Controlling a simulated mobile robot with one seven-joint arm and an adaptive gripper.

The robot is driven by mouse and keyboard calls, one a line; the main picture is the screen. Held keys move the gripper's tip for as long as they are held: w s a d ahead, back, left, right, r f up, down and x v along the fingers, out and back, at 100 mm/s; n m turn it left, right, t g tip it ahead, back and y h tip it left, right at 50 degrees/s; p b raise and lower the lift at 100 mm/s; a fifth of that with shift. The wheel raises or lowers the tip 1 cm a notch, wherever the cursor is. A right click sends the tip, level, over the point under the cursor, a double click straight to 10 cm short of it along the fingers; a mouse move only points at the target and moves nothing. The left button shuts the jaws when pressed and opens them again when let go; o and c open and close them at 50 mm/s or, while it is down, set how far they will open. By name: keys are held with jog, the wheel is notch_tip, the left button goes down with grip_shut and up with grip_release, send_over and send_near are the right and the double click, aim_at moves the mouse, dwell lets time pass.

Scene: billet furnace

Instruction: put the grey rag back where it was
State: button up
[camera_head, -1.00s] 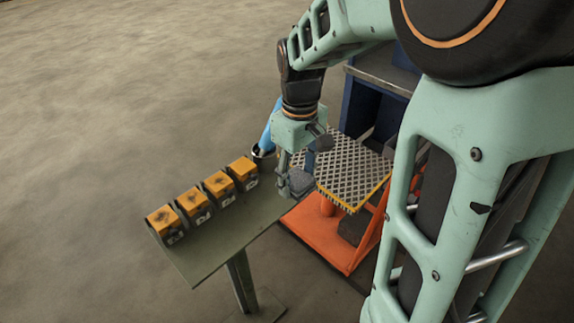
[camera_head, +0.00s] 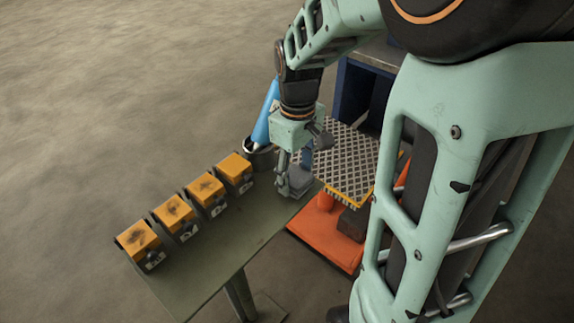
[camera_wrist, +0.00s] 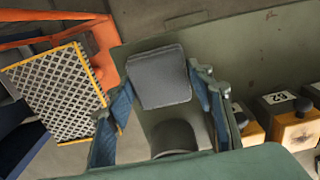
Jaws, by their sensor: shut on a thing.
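The grey rag (camera_wrist: 162,76) is a folded, squarish pad between the two fingers of my gripper (camera_wrist: 163,92) in the wrist view. My gripper is shut on it. In the head view my gripper (camera_head: 292,187) points down at the far right end of the narrow green bench (camera_head: 225,245), and the rag (camera_head: 300,178) shows partly behind the fingers. I cannot tell whether the rag touches the bench top or hangs just above it.
Several orange-topped numbered blocks (camera_head: 175,213) stand in a row along the bench's left edge. A dark pot (camera_head: 262,158) with a blue cylinder (camera_head: 266,112) stands by the bench's far end. An orange lift cart with a chequered platform (camera_head: 345,165) is close on the right. The bench's middle is clear.

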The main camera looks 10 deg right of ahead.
aim_at(296, 176)
jog(key=shift+f, duration=0.45)
jog(key=shift+s+f, duration=0.1)
jog(key=o, duration=1)
jog(key=shift+f, duration=0.1)
notch_tip(296, 176, up, 12)
jog(key=shift+r+p, duration=0.2)
jog(key=shift+p, duration=0.25)
